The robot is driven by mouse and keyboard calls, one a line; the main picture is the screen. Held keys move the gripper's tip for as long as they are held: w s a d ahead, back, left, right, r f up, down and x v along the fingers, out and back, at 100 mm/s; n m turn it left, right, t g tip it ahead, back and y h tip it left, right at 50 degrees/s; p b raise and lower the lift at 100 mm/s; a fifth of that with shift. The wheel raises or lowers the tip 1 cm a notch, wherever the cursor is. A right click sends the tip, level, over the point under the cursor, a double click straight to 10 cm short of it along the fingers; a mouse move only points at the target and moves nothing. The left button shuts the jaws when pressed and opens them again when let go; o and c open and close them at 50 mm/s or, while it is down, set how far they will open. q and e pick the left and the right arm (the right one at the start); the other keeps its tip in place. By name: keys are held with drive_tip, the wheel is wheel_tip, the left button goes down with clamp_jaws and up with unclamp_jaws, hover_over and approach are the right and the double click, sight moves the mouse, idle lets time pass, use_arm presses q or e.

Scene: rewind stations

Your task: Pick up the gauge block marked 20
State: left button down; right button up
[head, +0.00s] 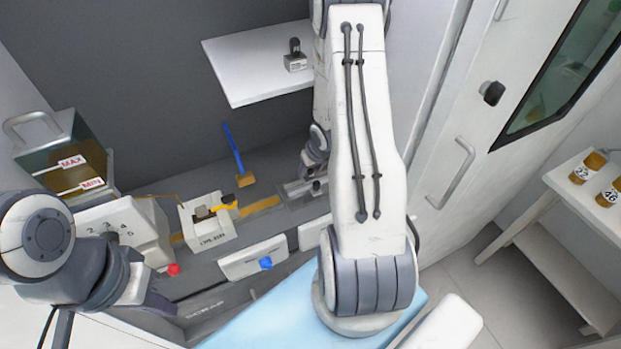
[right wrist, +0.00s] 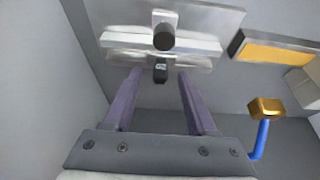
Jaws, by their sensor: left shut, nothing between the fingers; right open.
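In the right wrist view a small dark block (right wrist: 161,72) with a pale mark, too small to read, sits at a bright metal fixture (right wrist: 120,40), just below a black round knob (right wrist: 163,38). I cannot confirm it is the gauge block marked 20. My right gripper (right wrist: 159,76) is open, and its two fingers point at the fixture with the dark block between their tips in the picture. Whether they reach around it is unclear. In the head view my right arm partly hides this metal fixture (head: 293,190). My left gripper (head: 158,301) is shut and empty at the lower left.
A white box (head: 207,236), a numbered dial unit (head: 140,222) and a MAX/MIN tank (head: 75,150) are left. A white shelf (head: 245,70) hangs above.

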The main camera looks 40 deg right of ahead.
drive_tip(key=shift+w+d+f, duration=0.1)
drive_tip(key=shift+w+f, duration=0.15)
drive_tip(key=shift+f, duration=0.4)
clamp_jaws()
drive_tip(key=shift+r, duration=0.1)
